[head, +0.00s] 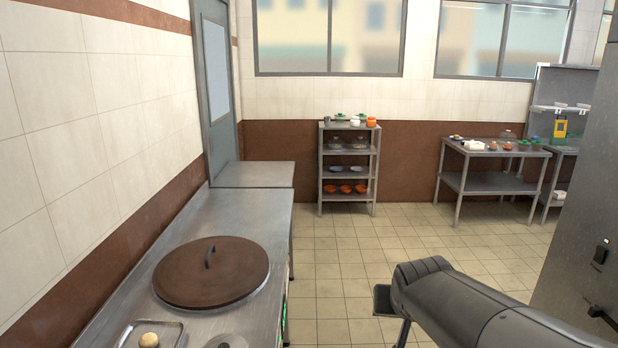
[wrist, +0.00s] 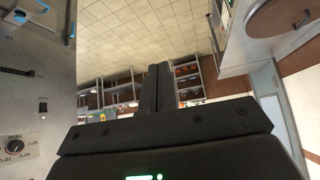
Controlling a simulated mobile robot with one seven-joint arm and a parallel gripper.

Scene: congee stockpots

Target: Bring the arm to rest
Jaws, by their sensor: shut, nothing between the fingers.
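My gripper (wrist: 158,68) shows in the wrist view with its two dark fingers pressed together and nothing between them. It points out over the tiled floor and touches nothing that I can see. In the head view my grey arm reaches in from the lower right, above the floor to the right of the steel counter (head: 262,215). The fingers cannot be made out clearly there.
A brown-lidded stockpot (head: 212,272) is set in the counter at left, with a small tray (head: 172,332) in front. A shelf rack (head: 348,168) and steel table (head: 490,183) stand at the back. A grey cabinet (head: 585,220) is close at right. The middle floor is clear.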

